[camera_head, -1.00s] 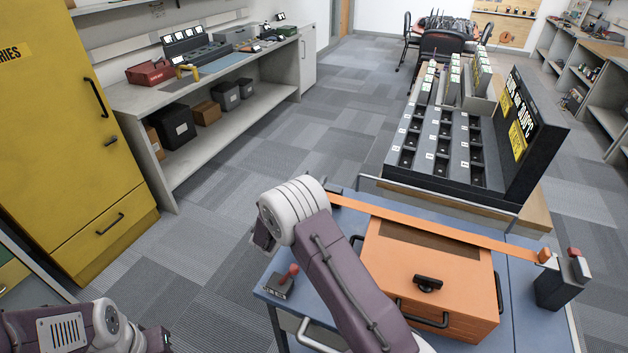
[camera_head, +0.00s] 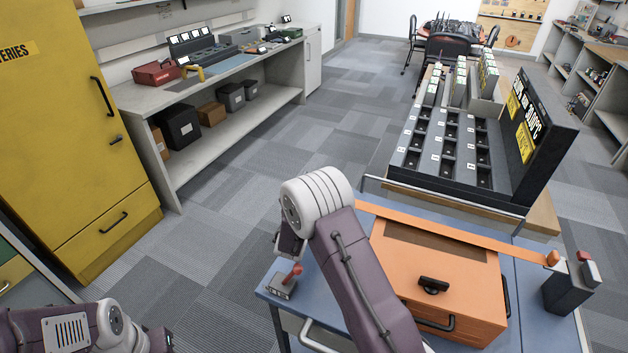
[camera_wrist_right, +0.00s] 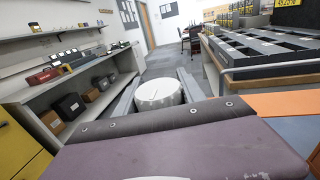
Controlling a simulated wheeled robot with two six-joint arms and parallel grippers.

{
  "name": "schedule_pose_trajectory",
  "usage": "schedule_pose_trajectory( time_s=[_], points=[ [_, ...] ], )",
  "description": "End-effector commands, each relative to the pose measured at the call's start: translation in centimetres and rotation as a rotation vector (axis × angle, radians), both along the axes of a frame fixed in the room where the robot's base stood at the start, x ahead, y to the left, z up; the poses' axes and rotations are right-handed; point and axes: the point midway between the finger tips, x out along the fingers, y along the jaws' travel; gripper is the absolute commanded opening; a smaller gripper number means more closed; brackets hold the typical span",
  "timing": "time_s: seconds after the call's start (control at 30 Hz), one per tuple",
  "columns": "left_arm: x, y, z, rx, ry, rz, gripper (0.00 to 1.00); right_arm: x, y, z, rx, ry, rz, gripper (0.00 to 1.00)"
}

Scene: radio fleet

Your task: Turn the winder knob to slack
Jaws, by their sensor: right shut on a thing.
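A flat orange strap (camera_head: 450,229) runs across an orange case (camera_head: 462,305) on the blue table. At its right end stands a dark post (camera_head: 567,292) with a red block and an orange knob (camera_head: 553,258). The strap's left end is hidden behind the white joint of my right arm. In the right wrist view, my right gripper (camera_wrist_right: 157,88) has grey fingers on either side of a white round knob (camera_wrist_right: 158,95) with a thin line on its top. It appears to be the winder knob.
A red-tipped lever (camera_head: 285,282) sits at the table's left corner. A dark slotted rack (camera_head: 440,183) with an upright sign stands behind the case. A yellow cabinet (camera_head: 75,130) and a long grey counter (camera_head: 230,72) line the left. Carpet lies clear between.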

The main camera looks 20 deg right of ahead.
Motion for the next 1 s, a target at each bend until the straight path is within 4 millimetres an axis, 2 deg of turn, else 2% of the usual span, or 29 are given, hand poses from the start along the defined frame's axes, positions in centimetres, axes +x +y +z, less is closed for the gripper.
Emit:
schedule_pose_trajectory(
  time_s=[0.03, 0.1, 0.47, 0.57, 0.67, 1.0],
  points=[
    [0.0, 0.0, 0.0, 0.0, 0.0, 0.0, 0.36, 0.0, 0.0, 0.1, -0.001, -0.002, 0.001, 0.52],
    [0.0, 0.0, 0.0, 0.0, 0.0, 0.0, 0.36, 0.0, 0.0, 0.1, -0.001, -0.002, 0.001, 0.68],
    [0.0, 0.0, 0.1, 0.0, 0.0, 0.0, 0.36, 0.0, 0.0, 0.5, -0.001, -0.002, 0.0, 0.68],
    [0.0, 0.0, 0.2, 0.0, 0.0, 0.0, 0.36, 0.0, 0.0, 1.8, 0.0, -0.005, 0.0, 0.68],
    [0.0, 0.0, 0.4, 0.0, 0.0, 0.0, 0.36, 0.0, 0.0, 4.1, 0.001, -0.009, 0.0, 0.68],
    [0.0, 0.0, 0.2, 0.0, 0.0, 0.0, 0.36, -6.8, -4.5, 9.0, -0.002, -0.004, -0.004, 0.68]
  ],
)
